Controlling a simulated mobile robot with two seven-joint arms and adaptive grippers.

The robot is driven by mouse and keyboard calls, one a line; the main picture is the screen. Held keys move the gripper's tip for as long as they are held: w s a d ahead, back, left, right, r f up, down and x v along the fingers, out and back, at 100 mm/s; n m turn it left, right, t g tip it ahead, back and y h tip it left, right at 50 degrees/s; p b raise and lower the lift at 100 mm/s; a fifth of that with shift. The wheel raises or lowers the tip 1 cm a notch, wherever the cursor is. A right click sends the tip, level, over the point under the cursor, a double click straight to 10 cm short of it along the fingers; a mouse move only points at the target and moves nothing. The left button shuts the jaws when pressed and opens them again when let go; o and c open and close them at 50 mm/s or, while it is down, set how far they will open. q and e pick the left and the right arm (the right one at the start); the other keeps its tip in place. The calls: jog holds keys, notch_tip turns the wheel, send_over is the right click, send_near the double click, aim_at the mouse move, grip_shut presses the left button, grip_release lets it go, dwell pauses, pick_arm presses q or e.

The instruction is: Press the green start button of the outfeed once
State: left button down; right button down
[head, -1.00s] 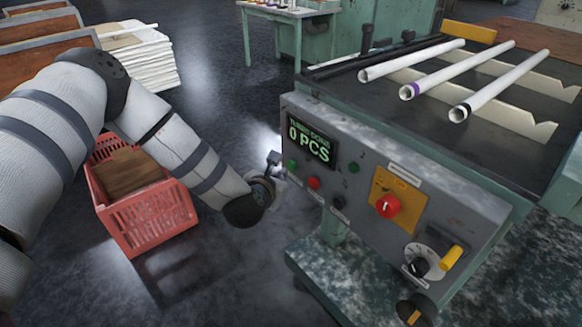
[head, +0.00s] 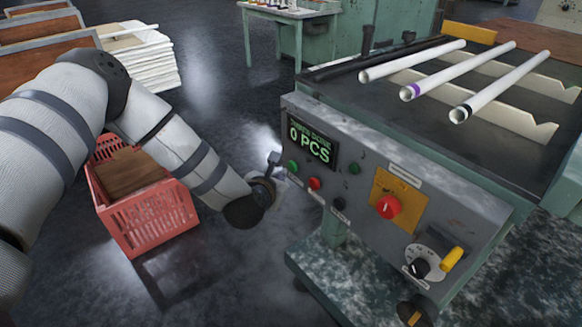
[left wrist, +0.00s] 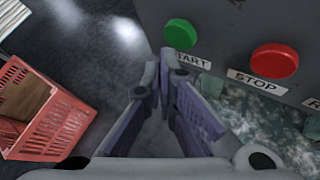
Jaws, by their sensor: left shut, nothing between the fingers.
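The green start button (head: 293,166) is on the left end of the grey control panel (head: 360,190), below the display reading 0 PCS. In the left wrist view the green button (left wrist: 180,34) sits above a START label. My left gripper (head: 274,160) is shut and empty, its fingers pointing at the panel just left of the green button. In the left wrist view the fingertips (left wrist: 165,62) are close below and left of the button; I cannot tell whether they touch the panel. My right gripper is not in view.
A red stop button (head: 314,183) is right of the green one, with a black button (head: 339,203) beyond. A red knob (head: 388,207) is further right. A red crate (head: 150,220) stands on the floor.

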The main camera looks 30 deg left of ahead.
pick_arm(q)
jog(key=shift+w+d, duration=0.15)
jog(key=shift+w, duration=0.25)
jog(key=shift+w+d+b, duration=0.2)
jog(key=shift+w+b, duration=0.1)
jog(key=shift+w, duration=0.2)
dwell(0.8)
jog(key=shift+s, duration=0.1)
jog(key=shift+s+a+p, duration=0.3)
jog(key=shift+s+a, duration=0.05)
jog(key=shift+s, duration=0.45)
